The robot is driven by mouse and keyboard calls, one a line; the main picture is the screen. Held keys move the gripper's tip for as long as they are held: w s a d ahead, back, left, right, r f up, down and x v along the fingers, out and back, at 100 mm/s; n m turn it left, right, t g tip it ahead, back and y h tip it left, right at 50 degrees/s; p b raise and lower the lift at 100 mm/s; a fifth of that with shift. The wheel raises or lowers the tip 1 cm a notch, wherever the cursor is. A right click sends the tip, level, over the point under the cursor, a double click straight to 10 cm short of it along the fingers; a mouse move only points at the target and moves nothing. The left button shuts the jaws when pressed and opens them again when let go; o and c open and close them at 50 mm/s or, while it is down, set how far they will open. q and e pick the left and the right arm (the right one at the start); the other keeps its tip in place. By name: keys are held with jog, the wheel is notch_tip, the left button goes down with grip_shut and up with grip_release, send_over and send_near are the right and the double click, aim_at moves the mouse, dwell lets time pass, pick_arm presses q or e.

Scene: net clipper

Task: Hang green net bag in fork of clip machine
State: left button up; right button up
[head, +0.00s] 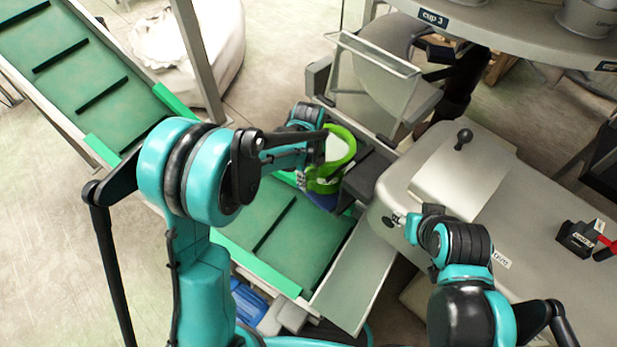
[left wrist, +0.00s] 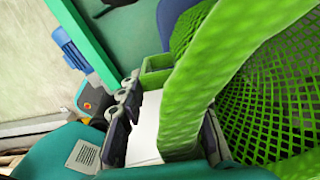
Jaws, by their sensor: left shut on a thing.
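My left gripper (head: 306,178) is shut on the green net bag (head: 345,147), beside the clip machine's left end. In the left wrist view, the thick green band of the bag (left wrist: 215,65) runs between my fingers, and open green mesh hangs to the right. The clip machine (head: 385,205) is the grey body right of the bag, with dark parts beside the bag. I cannot make out its fork clearly. My right arm reaches over the machine's front, but I cannot make out its gripper.
A green conveyor (head: 285,240) with dark cleats passes under my left arm, ending in a metal chute (head: 355,280). A round grey table with cups (head: 590,18) is at the top right. A white sack (head: 190,45) stands at the back left.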

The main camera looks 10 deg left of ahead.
pick_arm(q)
jog(key=shift+f, duration=0.2)
jog(key=o, duration=1.2)
jog(key=shift+r, duration=0.1)
notch_tip(320, 180, up, 12)
notch_tip(320, 180, up, 7)
jog(key=p, duration=0.5)
jog(key=shift+r+p, duration=0.15)
jog(key=shift+p, duration=0.25)
dwell(0.7)
dwell(0.4)
